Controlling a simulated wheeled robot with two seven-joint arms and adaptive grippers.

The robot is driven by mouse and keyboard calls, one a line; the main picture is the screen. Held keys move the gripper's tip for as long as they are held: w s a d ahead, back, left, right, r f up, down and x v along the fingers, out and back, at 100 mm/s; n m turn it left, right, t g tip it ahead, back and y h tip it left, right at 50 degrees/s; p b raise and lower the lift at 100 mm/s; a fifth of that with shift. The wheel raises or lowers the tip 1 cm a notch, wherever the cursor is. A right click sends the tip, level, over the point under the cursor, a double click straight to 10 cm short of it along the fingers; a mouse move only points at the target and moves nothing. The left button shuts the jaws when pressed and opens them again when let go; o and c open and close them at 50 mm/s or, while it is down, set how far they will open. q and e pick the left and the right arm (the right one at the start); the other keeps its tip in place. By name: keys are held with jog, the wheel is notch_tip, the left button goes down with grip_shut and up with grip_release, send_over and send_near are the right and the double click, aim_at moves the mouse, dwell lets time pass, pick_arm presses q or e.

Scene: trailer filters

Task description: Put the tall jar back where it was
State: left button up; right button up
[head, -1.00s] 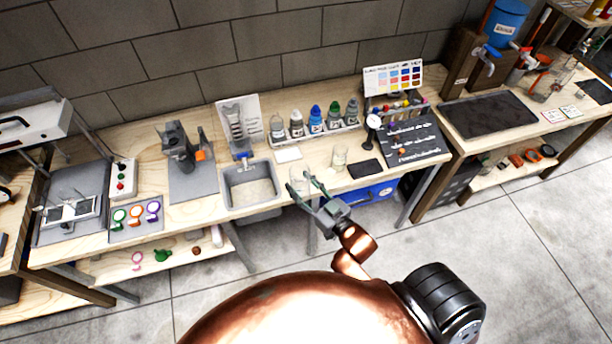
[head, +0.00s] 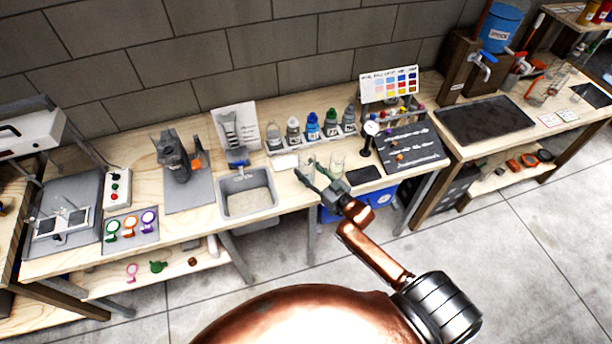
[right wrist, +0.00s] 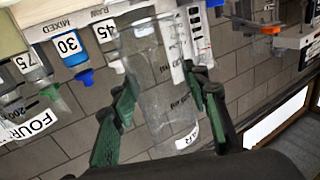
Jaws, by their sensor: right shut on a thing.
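My right gripper (head: 312,176) is shut on a clear, tall jar (right wrist: 155,85). In the right wrist view, the green pads of the right gripper (right wrist: 160,112) are on both sides of the jar. A white label with dark letters, partly readable, is near the jar's end. In the head view the held jar (head: 307,165) is small and faint at the front of the bench, right of the sink. I cannot tell whether it touches the bench. A second glass (head: 337,160) stands just right of it; a glass labelled "FOUR" (right wrist: 35,112) shows in the wrist view. My left gripper is out of view.
The sink (head: 247,195) is left of the gripper. A row of capped bottles (head: 312,128) stands behind it on a rack. A dark pad (head: 364,174), a round dial on a stand (head: 371,129) and a dark board (head: 410,145) are to the right. A white pad (head: 285,161) lies behind-left.

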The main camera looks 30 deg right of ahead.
aim_at(306, 174)
jog(key=shift+w+d+f, duration=0.15)
jog(key=shift+w+f, duration=0.3)
jog(key=shift+f, duration=0.15)
jog(key=shift+w+f, duration=0.15)
jog(key=shift+f, duration=0.75)
jog(key=shift+w+f, duration=0.1)
jog(key=shift+f, duration=0.75)
jog(key=shift+f+b, duration=0.15)
jog(key=shift+b, duration=0.2)
jog(key=o, duration=1.3)
jog(key=s, duration=0.4)
jog(key=s+d, duration=0.1)
jog(key=s, duration=0.3)
jog(key=s+d, duration=0.1)
jog(key=s, duration=0.3)
jog(key=shift+d, duration=0.15)
jog(key=shift+w, duration=0.1)
